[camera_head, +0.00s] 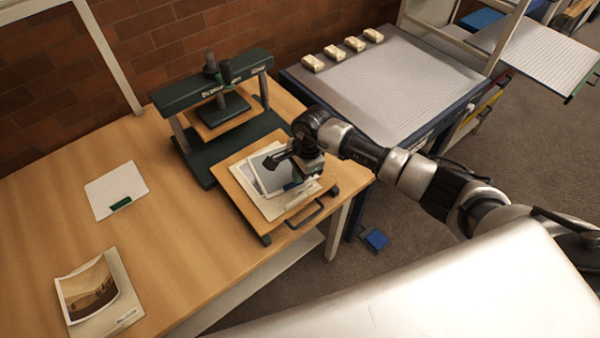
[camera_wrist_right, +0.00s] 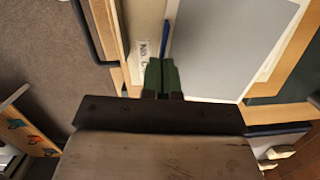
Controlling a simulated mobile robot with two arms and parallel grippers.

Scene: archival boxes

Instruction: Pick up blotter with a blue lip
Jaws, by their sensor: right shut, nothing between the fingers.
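The blotter with a blue lip lies in a stack of sheets on the wooden board in front of the press; its blue lip (camera_head: 292,185) shows beside my right gripper. In the right wrist view a blue strip (camera_wrist_right: 166,38) shows just ahead of the fingertips, beside a grey sheet (camera_wrist_right: 235,45) with a pale border. My right gripper (camera_head: 296,172) is over the stack, with its fingers (camera_wrist_right: 162,72) closed together and empty. Whether the fingertips touch the stack I cannot tell. The arm hides part of the stack. My left gripper is not in view.
A dark green press (camera_head: 215,95) stands behind the wooden board (camera_head: 238,185), which has a black handle. A white sheet with a green lip (camera_head: 120,203) and a photograph (camera_head: 88,290) on a folder lie left. A grey-topped table (camera_head: 385,85) holds several small beige blocks.

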